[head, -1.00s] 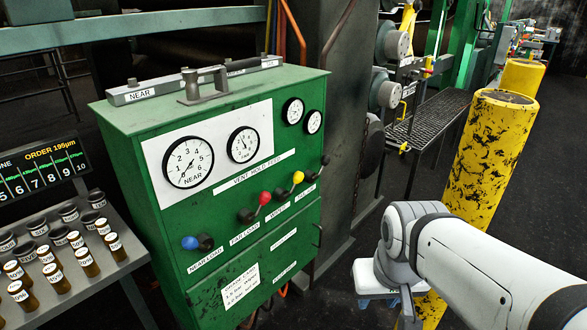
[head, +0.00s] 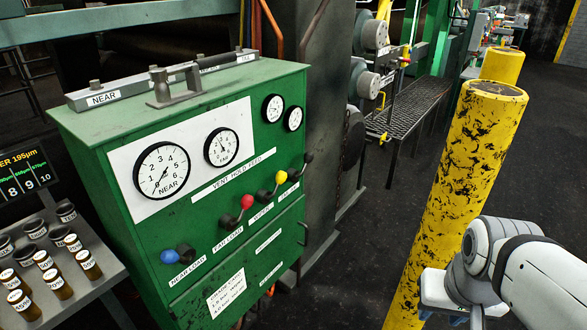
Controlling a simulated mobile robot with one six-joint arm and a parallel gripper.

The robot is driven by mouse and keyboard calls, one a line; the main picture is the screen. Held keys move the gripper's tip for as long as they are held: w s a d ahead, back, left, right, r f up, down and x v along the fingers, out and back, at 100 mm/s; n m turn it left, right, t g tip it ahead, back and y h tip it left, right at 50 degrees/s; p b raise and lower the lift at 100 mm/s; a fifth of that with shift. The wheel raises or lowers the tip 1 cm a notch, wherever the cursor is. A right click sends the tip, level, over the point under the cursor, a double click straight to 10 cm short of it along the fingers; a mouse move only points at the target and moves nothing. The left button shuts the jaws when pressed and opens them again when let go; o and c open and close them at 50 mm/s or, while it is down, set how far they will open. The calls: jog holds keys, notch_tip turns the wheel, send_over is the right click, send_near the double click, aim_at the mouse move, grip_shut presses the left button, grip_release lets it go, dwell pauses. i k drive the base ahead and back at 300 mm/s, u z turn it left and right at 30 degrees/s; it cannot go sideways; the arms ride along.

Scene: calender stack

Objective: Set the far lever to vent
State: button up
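The far lever, with a red knob (head: 247,201), sits on the front of the green cabinet (head: 150,210) above a label reading FAR LOAD. Its arm slants up and right from a dark pivot. A strip reading VENT HOLD FEED (head: 233,174) runs above the levers. The near lever's blue knob (head: 169,257) points left from its pivot. A yellow-knobbed lever (head: 281,177) and a black-knobbed lever (head: 308,157) slant up and right. My arm is at the lower right, well apart from the levers.
A yellow post (head: 462,170) stands between the cabinet's right side and my arm, partly behind the arm. A sloped rack (head: 95,270) with several capped jars is at the lower left. Gauges (head: 161,170) sit above the levers. Dark floor is open between cabinet and post.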

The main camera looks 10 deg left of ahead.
aim_at(247, 201)
jog(key=z, duration=0.1)
jog(key=k, duration=1.1)
jog(key=u, duration=0.55)
jog(key=i, duration=1)
jog(key=u, duration=0.05)
